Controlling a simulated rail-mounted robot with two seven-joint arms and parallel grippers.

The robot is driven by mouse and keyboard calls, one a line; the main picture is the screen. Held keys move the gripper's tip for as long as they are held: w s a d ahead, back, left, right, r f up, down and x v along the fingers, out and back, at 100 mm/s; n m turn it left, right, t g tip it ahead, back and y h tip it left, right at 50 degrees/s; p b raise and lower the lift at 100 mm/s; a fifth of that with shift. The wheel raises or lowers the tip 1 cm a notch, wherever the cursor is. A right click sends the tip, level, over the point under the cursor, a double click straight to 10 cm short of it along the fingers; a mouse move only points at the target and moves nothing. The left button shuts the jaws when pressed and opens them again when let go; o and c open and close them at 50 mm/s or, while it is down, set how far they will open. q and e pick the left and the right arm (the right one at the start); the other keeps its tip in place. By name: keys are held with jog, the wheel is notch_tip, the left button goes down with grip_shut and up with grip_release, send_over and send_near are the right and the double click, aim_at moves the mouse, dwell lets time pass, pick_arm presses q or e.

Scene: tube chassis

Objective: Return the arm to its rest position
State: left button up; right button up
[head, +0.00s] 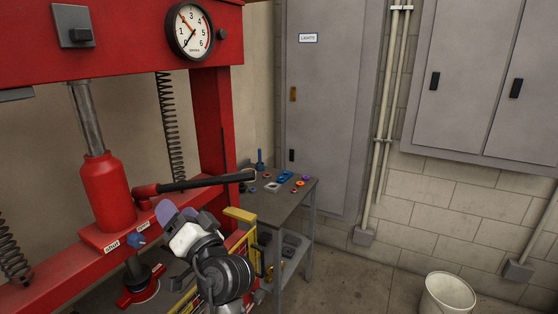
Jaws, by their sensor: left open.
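My left gripper (178,214) is in the lower left of the head view, in front of the red press (217,130). Its jaws are open, with purple-grey fingertips pointing up and left. I see nothing held between them. It is just right of a small blue knob (136,240) on the press, which sits between labels reading "shut" and "open"; in the picture they are apart. The black-handled pump lever (205,182) passes just above the fingertips. My right gripper is not in view.
A red jack (104,195) and a pressure gauge (189,30) are on the press. A grey table (290,205) with small coloured parts stands behind. Grey cabinets line the wall (450,190). A white bucket (447,294) stands at lower right, with clear floor left of it.

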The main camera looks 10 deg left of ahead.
pick_arm(q)
jog(key=s+d+f+m+h+p, duration=0.1)
jog(key=s+d+f+h, duration=0.2)
jog(key=s+f+h, duration=0.35)
jog(key=s+d+f+m+h, duration=0.1)
jog(key=s+d+f+h, duration=0.2)
jog(key=f+h, duration=0.65)
jog(key=s+a+f+m+g+h+p, duration=0.1)
jog(key=s+f+g, duration=0.3)
jog(key=s+f, duration=0.9)
jog(key=s+a+f+m+g+h+p, duration=0.15)
jog(key=s+f+g, duration=0.35)
jog(key=s+f, duration=0.9)
notch_tip(320, 180, up, 40)
jog(key=s+p, duration=0.2)
jog(key=p, duration=3.6)
jog(key=shift+s+d+n+y, duration=0.25)
jog(key=shift+d+n+y, duration=0.1)
jog(key=shift+d+y, duration=0.1)
jog(key=shift+c, duration=0.2)
